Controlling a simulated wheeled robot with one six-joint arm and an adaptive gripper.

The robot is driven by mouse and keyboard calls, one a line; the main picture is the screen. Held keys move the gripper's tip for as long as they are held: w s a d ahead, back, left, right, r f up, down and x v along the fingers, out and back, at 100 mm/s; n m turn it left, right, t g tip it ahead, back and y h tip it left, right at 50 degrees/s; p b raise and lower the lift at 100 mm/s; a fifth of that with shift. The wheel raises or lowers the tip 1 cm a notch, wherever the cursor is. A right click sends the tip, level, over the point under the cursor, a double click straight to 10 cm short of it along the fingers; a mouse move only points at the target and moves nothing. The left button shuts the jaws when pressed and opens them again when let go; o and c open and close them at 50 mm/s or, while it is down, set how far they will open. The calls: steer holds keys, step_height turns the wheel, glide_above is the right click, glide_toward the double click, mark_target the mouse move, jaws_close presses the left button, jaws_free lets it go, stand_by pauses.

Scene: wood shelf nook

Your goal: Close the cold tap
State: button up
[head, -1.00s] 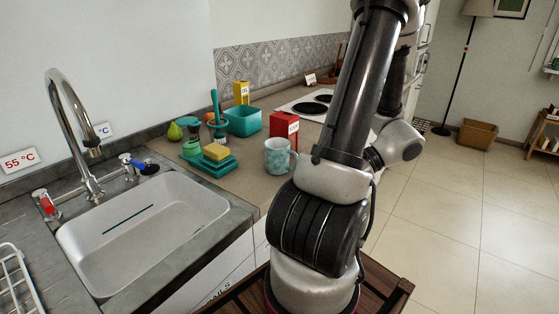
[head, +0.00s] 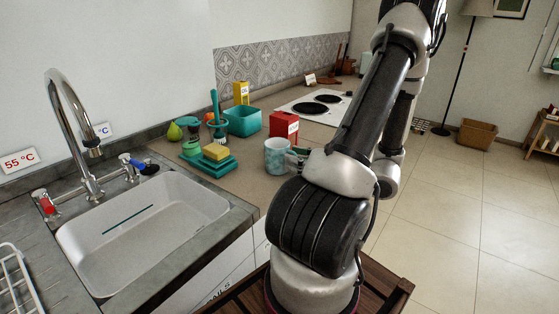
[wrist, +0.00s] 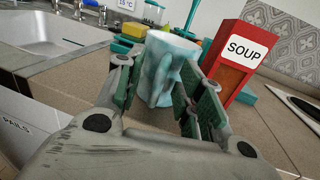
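The cold tap (head: 137,163) has a blue handle and stands on the back ledge of the sink, right of the spout (head: 67,120). How far it is turned I cannot tell. A blue part of it shows small at the top of the wrist view (wrist: 90,4). The hot tap (head: 47,205) has a red handle, left of the spout. My gripper (wrist: 163,95) is open and empty, well to the right of the cold tap. Its fingers stand apart, with a marbled teal mug (wrist: 163,62) just beyond; I cannot tell whether they touch it. In the head view my arm mostly hides the gripper.
The mug (head: 277,158) stands near the counter's front edge. A red soup box (head: 284,126) is behind it. Teal trays with a yellow sponge (head: 216,152) lie between mug and sink. A teal bin (head: 243,120) and yellow box (head: 241,92) stand farther back.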

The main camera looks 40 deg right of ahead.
steer(key=shift+w, duration=0.1)
jaws_close()
steer(key=shift+r, duration=0.15)
stand_by(0.3)
